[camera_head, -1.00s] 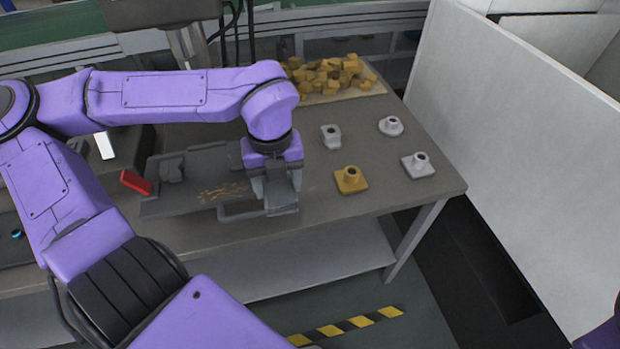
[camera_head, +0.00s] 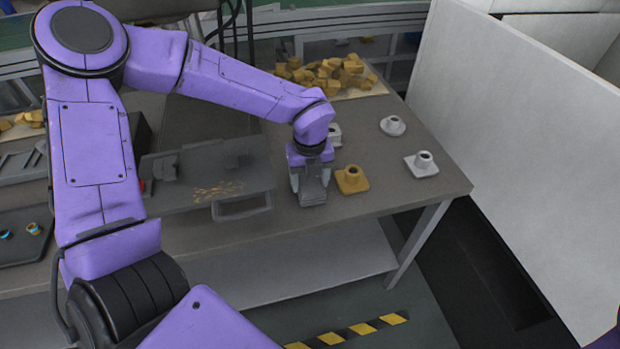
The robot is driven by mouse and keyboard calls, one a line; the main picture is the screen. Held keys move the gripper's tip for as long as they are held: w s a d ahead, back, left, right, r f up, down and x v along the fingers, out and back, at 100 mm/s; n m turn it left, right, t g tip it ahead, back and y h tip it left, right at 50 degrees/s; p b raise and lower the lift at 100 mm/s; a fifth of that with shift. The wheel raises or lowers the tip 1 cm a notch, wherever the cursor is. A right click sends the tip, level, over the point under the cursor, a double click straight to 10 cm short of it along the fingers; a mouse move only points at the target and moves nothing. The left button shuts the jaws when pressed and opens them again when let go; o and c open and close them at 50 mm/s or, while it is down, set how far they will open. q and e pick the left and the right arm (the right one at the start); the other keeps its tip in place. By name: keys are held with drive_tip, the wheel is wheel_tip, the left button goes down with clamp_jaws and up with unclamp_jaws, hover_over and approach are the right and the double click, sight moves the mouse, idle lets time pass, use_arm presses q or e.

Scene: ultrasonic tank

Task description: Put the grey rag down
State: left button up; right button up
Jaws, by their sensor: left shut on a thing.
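My left gripper (camera_head: 311,198) points down at the front part of the grey table, just left of a yellow-brown flanged part. It is shut on the grey rag (camera_head: 313,189), of which only a small grey piece shows between and below the fingers. The rag looks close to the tabletop, but I cannot tell whether it touches. My right gripper is not in view.
A dark flat tray (camera_head: 252,160) with a handle and yellowish flecks lies left of the gripper. The yellow-brown part (camera_head: 351,180) is close on the right. Pale flanged parts (camera_head: 422,165) (camera_head: 393,125) stand farther right. Yellow blocks (camera_head: 335,72) are heaped behind. A white partition (camera_head: 520,150) rises at the right.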

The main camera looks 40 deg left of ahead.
sight(309, 182)
use_arm(q)
drive_tip(key=shift+f, duration=0.1)
drive_tip(key=shift+f, duration=0.15)
drive_tip(key=o, duration=1.3)
wheel_tip(309, 182, up, 12)
drive_tip(key=shift+r, duration=0.2)
